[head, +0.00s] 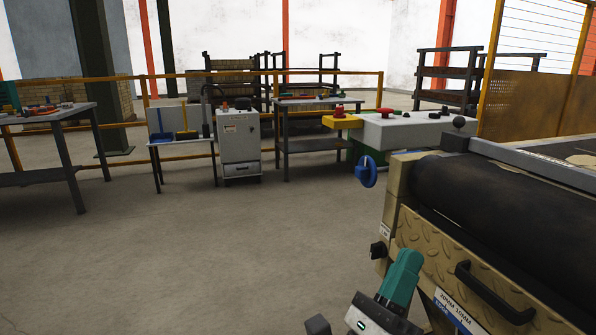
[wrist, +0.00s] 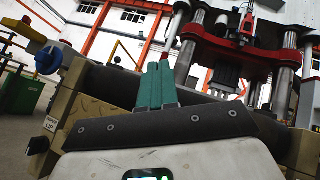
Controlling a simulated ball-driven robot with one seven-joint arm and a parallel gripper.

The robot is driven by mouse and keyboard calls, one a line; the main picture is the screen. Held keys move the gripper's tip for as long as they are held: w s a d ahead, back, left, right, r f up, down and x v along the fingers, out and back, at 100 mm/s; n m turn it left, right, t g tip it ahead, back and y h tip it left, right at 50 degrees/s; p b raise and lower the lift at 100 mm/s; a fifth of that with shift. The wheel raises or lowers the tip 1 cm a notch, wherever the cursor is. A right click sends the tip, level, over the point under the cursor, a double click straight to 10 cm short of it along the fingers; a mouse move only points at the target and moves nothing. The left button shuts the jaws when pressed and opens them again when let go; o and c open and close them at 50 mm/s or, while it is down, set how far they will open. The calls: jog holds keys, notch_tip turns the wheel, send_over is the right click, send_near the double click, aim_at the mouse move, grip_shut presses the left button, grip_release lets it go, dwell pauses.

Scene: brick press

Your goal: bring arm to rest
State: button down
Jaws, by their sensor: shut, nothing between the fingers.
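My gripper (head: 404,274) shows at the lower right of the head view, with teal fingers in front of the tan side of a roller machine. In the wrist view my gripper (wrist: 158,72) points up the picture, its two teal fingers together and empty. Part of my arm is cut off by the bottom edge of the head view.
The roller machine (head: 433,247) with a black roller (head: 485,205), a black handle (head: 490,292) and a blue handwheel (head: 366,171) fills the right. A red press (wrist: 235,50) stands beyond. A table (head: 45,116) is far left; the floor (head: 180,250) between is clear.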

jog(key=a+f+n+y, duration=0.2)
jog(key=f+n+y, duration=0.5)
jog(key=n+y, duration=0.75)
jog(key=a+f+n+y, duration=0.2)
jog(key=f+n+y, duration=0.8)
jog(key=n, duration=0.8)
jog(key=s+d+f+n+g+h, duration=0.2)
jog(key=s+d+f+g, duration=0.35)
jog(key=s+f, duration=0.35)
jog(key=s+d+f+n+g+h, duration=0.2)
jog(key=s+d+f+g, duration=0.4)
jog(key=f, duration=0.4)
jog(key=s+d+f+g+h, duration=0.1)
jog(key=s+d+f+g, duration=0.15)
jog(key=s, duration=0.45)
jog(key=s+d+f+g+h, duration=0.1)
jog(key=s+d+g, duration=0.1)
jog(key=s+g, duration=0.3)
notch_tip(320, 180, up, 26)
jog(key=s+p, duration=0.2)
jog(key=p, duration=2.3)
jog(key=shift+d+f+t+p, duration=0.2)
jog(key=shift+d+t+p, duration=0.05)
jog(key=shift+t+p, duration=0.05)
